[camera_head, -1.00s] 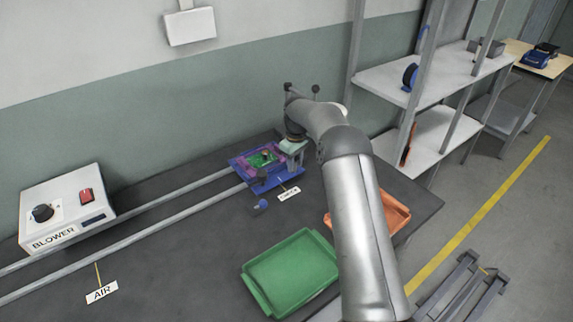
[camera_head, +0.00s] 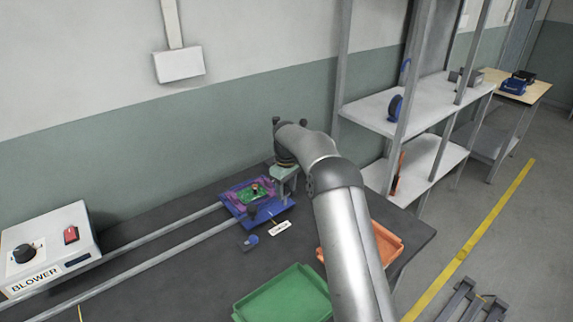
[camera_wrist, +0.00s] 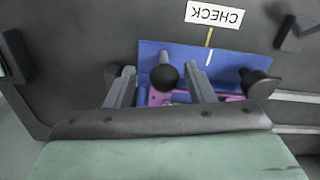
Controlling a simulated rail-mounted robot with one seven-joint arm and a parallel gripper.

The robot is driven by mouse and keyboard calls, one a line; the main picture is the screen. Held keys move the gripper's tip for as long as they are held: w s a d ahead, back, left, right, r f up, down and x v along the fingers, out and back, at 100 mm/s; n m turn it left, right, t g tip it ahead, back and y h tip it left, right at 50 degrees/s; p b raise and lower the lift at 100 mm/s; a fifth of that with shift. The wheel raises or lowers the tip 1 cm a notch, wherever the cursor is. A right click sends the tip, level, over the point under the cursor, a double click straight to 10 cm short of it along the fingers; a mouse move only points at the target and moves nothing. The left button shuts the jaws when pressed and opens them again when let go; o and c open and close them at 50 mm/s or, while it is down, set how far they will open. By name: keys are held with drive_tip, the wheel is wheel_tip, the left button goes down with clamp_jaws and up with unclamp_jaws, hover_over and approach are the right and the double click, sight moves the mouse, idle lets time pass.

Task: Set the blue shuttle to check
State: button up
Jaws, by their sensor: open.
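The blue shuttle (camera_head: 284,207) sits on the two rails at their far right end, with a purple fixture and a green board on top. In the wrist view the blue shuttle (camera_wrist: 225,57) has a white mark that lines up with the yellow line by the CHECK label (camera_wrist: 214,14). My gripper (camera_wrist: 163,82) is open over the shuttle. Its fingers stand apart on either side of a black round knob (camera_wrist: 165,77); I cannot tell whether they touch it. A second dark knob (camera_wrist: 258,83) is right of the fingers. My wrist hides part of the shuttle.
A green tray (camera_head: 285,296) and an orange tray (camera_head: 385,243) are at the front. A small blue part (camera_head: 250,242) lies near the rails. The BLOWER box (camera_head: 45,248) is at the left, shelves (camera_head: 410,110) at the right. The table between is mostly clear.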

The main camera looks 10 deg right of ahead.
wheel_tip(320, 180, up, 14)
drive_tip(key=shift+r, duration=0.2)
drive_tip(key=s+a+r+m, duration=0.1)
drive_tip(key=s+r+m, duration=0.15)
drive_tip(key=s, duration=0.75)
drive_tip(key=s+a+r+m, duration=0.1)
drive_tip(key=s+r, duration=0.3)
drive_tip(key=s, duration=0.6)
drive_tip(key=s+f+m, duration=0.1)
drive_tip(key=s+f, duration=0.2)
drive_tip(key=s, duration=0.6)
drive_tip(key=s+d+f+m, duration=0.1)
drive_tip(key=s+f+m, duration=0.1)
drive_tip(key=s, duration=0.7)
drive_tip(key=s+d+f+m, duration=0.1)
drive_tip(key=s+f, duration=0.3)
drive_tip(key=s, duration=0.5)
drive_tip(key=shift+s+f, duration=0.25)
drive_tip(key=shift+s, duration=0.05)
